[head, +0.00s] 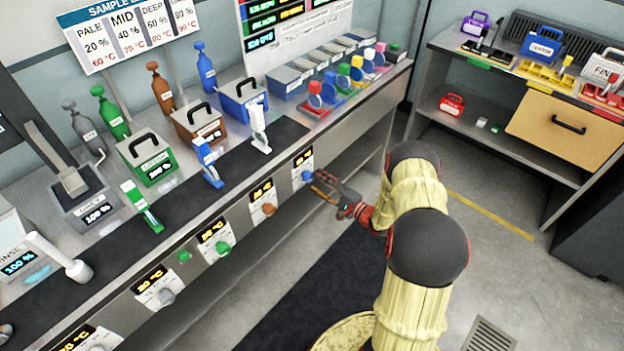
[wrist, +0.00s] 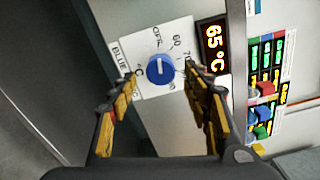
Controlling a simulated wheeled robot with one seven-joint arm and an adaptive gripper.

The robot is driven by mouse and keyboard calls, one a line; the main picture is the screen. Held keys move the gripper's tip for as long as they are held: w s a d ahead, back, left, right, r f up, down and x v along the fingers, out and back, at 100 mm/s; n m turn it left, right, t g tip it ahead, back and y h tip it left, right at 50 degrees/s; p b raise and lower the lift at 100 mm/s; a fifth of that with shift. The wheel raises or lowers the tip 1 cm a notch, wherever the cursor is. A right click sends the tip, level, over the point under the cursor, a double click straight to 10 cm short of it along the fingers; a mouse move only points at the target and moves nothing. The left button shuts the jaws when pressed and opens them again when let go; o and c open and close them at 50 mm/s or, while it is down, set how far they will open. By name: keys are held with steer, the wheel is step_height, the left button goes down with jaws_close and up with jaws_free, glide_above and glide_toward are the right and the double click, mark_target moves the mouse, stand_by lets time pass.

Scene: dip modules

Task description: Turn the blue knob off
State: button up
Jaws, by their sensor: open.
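The blue knob (wrist: 160,69) sits on a white dial plate (wrist: 150,50) marked BLUE, OFF and 60, with further marks partly covered. The display (wrist: 213,48) beside the plate reads 65 °C. In the head view the blue knob (head: 307,176) is on the front panel of the counter, at the right end of the row of knobs. My gripper (wrist: 160,105) is open, its yellow-padded fingers on either side of the knob in the wrist view, apart from it as far as I can tell. In the head view my gripper (head: 318,185) is close in front of the knob.
An orange-brown knob (head: 269,209) and a green knob (head: 223,248) sit to the left on the same panel. Bottles, bins and scoops stand on the counter (head: 290,128) above. A shelf unit (head: 500,115) stands at the right. The floor (head: 500,250) between is clear.

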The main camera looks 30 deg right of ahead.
steer(key=v, duration=0.8)
stand_by(0.4)
